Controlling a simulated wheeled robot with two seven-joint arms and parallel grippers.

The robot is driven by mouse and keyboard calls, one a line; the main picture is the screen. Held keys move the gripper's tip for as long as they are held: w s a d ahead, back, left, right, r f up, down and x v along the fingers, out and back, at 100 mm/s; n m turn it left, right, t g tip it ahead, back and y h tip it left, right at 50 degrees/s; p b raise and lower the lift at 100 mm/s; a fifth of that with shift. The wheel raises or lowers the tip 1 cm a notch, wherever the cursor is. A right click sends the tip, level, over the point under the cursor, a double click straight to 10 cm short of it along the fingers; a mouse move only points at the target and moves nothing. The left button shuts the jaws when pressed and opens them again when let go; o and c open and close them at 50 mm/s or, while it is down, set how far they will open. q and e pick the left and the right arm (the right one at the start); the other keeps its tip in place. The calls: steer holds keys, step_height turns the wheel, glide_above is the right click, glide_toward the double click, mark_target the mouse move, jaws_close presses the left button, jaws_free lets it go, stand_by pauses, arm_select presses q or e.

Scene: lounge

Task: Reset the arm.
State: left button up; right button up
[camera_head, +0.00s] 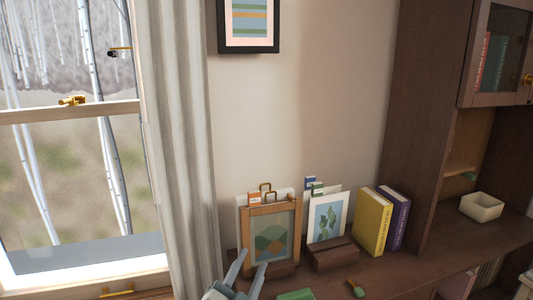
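My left gripper (252,262) shows at the bottom edge, left of centre. Its two grey fingers point up and stand apart, with nothing seen between them. They overlap the lower left of a wood-framed picture (272,238) in this view; whether they touch it I cannot tell. My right gripper is not in view.
A dark wooden desk (400,273) carries a card in a wooden holder (333,252), a yellow book (372,222), a purple book (396,217) and a cream bowl (481,207). A green item (295,294) lies near the gripper. A curtain (180,150) hangs left.

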arm_select(q)
steer(key=s+a+f+n+g+y, duration=0.2)
steer(key=s+a+f+n+g, duration=0.15)
steer(key=s+a+f, duration=0.5)
steer(key=s+a+f+n+g+y, duration=0.35)
steer(key=s+f, duration=0.25)
steer(key=f, duration=0.5)
steer(key=s+a+f+n+g, duration=0.1)
steer(key=s+a+f+g, duration=0.15)
steer(key=s, duration=0.65)
steer(key=s+a+f+g, duration=0.2)
steer(key=s+f+g, duration=0.1)
steer(key=s, duration=0.5)
steer(key=s+a+f+n+g, duration=0.1)
steer(key=s+a+f+g, duration=0.15)
steer(key=s, duration=0.65)
steer(key=s+d+x, duration=0.1)
steer(key=d+x, duration=0.2)
steer(key=x, duration=1.5)
step_height(320, 180, down, 17)
steer(key=s+d+t+h, duration=0.1)
steer(key=s, duration=0.1)
steer(key=shift+s+f+m+t, duration=0.2)
steer(key=shift+s+m+t, duration=0.1)
steer(key=shift+m+t, duration=0.1)
